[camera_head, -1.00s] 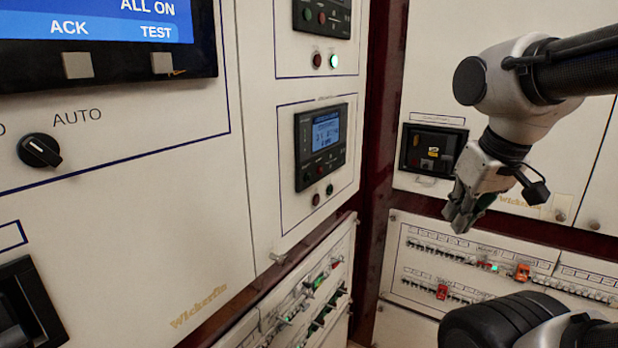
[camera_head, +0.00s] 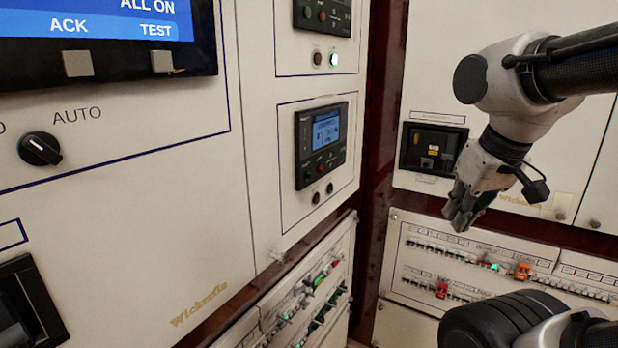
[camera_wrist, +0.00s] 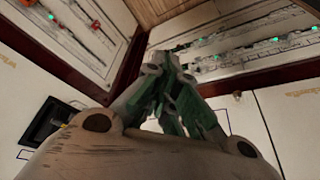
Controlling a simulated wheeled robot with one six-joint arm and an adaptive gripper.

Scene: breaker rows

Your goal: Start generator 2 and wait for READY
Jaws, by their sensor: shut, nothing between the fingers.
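Two generator controllers are on the narrow panel in the head view. The lower controller (camera_head: 321,144) has a lit blue screen whose text is too small to read, with red and green buttons on its face. Two small lamps (camera_head: 323,193) sit below it and look dark. The upper controller (camera_head: 322,16) is cut off by the top edge; its green lamp (camera_head: 334,59) is lit. I cannot read which one is generator 2. My gripper (camera_head: 459,218) is shut and empty, to the right of the lower controller and away from it. In the wrist view my gripper (camera_wrist: 172,75) points at the breaker rows.
Breaker rows (camera_head: 470,270) lie below my gripper, and more (camera_head: 310,295) at lower centre. A dark breaker unit (camera_head: 432,150) is behind my gripper.

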